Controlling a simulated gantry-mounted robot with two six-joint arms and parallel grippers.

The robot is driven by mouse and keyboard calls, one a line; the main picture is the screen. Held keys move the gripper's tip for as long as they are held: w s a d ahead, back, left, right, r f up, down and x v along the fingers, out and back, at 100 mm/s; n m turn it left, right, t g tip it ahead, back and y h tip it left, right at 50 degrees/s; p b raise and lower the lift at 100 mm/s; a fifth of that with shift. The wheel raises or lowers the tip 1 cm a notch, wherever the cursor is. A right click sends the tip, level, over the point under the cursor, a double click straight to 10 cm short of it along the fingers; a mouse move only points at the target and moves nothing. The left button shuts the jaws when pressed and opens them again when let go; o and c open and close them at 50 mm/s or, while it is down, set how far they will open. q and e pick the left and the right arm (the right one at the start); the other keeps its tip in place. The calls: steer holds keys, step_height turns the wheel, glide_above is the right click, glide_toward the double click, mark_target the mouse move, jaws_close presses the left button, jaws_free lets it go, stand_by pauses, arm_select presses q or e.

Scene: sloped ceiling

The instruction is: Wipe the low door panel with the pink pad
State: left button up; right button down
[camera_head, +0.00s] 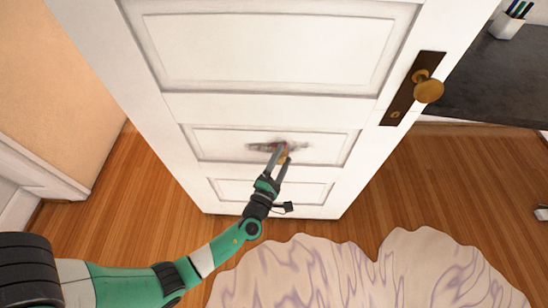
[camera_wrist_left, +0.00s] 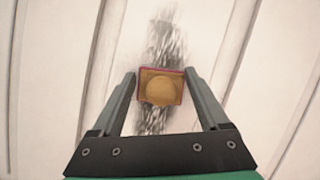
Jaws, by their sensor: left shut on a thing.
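The white door stands upright ahead, and its low panel (camera_head: 330,145) has a dark grey smudge (camera_head: 262,147) across its middle. The smudge also shows in the left wrist view (camera_wrist_left: 165,45), above and below the pad. My left gripper (camera_head: 281,150) is at the smudge, shut on the pad. In the left wrist view the pad (camera_wrist_left: 161,87) has a pinkish-red edge and a yellow-orange rounded grip between the fingers. The pad is at the panel and covers part of the smudge; I cannot tell whether it touches. My right gripper is not in view.
A brass knob (camera_head: 428,90) on a dark plate sticks out at the door's right. A dark counter (camera_head: 490,80) with a pen cup (camera_head: 507,25) stands at the right. A pale wavy-edged rug (camera_head: 330,275) lies on the wooden floor in front.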

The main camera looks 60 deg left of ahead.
arm_select(q)
steer(key=shift+w+d, duration=0.15)
steer(key=shift+w, duration=0.1)
steer(key=shift+w+d, duration=0.55)
steer(key=shift+w, duration=0.2)
steer(key=shift+w+d, duration=0.55)
steer(key=shift+w, duration=0.15)
steer(key=shift+w+d+b, duration=0.25)
steer(key=shift+w+d, duration=0.3)
steer(key=shift+w, duration=0.2)
steer(key=shift+w+d+b, duration=0.2)
steer(key=shift+w+d, duration=0.3)
steer(key=shift+w, duration=0.25)
steer(key=shift+w+d, duration=0.35)
steer(key=shift+w, duration=0.15)
steer(key=shift+w+d+b, duration=0.7)
steer(key=shift+w+d, duration=0.05)
steer(key=shift+w, duration=0.3)
steer(key=shift+r, duration=0.1)
